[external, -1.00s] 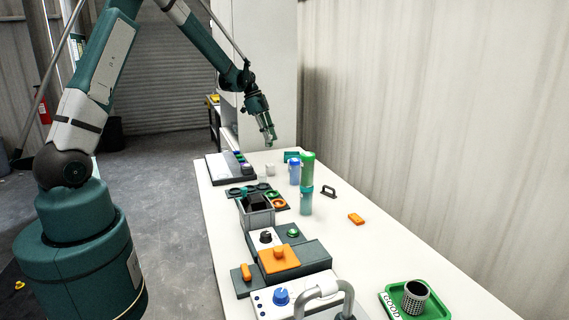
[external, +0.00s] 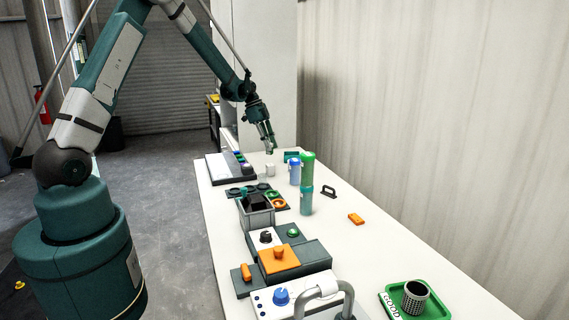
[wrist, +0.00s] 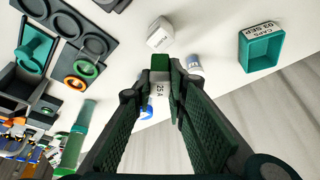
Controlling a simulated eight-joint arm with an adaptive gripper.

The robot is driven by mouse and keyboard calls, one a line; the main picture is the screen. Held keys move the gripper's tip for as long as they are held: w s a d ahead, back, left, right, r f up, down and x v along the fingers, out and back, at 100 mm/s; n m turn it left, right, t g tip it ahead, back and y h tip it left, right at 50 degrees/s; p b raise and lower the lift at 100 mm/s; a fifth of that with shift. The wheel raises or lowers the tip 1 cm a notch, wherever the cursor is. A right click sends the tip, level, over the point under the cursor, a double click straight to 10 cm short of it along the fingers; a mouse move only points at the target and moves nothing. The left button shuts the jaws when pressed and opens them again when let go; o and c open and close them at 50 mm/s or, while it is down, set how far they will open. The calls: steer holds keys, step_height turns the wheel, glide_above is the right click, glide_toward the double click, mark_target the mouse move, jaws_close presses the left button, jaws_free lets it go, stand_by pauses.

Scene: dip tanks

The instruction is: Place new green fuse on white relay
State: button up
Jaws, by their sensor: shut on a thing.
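My gripper (external: 269,150) is shut on the green fuse (wrist: 160,63), which shows between the fingertips in the wrist view with a pale label reading 25 A. The white relay (external: 270,170) is a small white block on the table, below my gripper in the external view. In the wrist view the white relay (wrist: 160,35) lies just beyond the fuse, with small lettering on one face. The fuse appears apart from the relay and above the table.
A teal caps box (wrist: 262,50) stands right of the relay in the wrist view. A dark tray with round recesses (wrist: 93,45) and an orange ring (wrist: 77,82) lie to the left. A blue-capped bottle (external: 294,172) and a green-topped bottle (external: 307,170) stand near the relay.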

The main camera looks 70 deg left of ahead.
steer(key=shift+f, duration=0.9)
steer(key=shift+f, duration=1.85)
steer(key=shift+f, duration=0.2)
steer(key=o, duration=0.9)
steer(key=shift+r, duration=0.2)
steer(key=v, duration=1.2)
steer(key=shift+d+r, duration=0.1)
steer(key=shift+d, duration=0.05)
